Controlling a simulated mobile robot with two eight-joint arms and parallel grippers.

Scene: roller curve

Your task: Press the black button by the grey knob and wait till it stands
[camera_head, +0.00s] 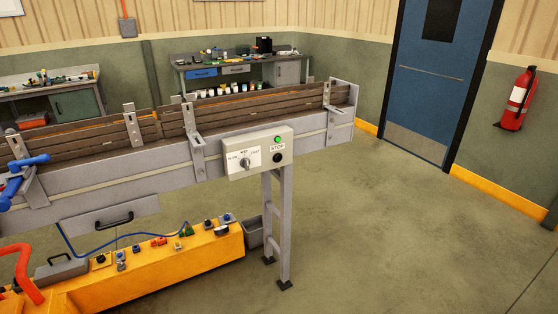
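A light grey control box (257,152) is fixed to the near side of the conveyor, right of the picture's middle. On its right half is a black button (277,157) under a label reading STOP. A green round button or lamp (278,139) sits above that label. The grey knob (246,163) is on a white labelled plate on the box's left half. The small lettering around the knob is hard to read. Nothing covers the black button or the knob. Neither of my grippers shows in the head view.
The conveyor (110,203) runs from left to upper right on a grey leg (284,225). Below it, a yellow-orange bench (208,249) carries several small parts and a blue cable. A red curved tube (27,275) stands lower left. The floor (400,220) to the right is clear.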

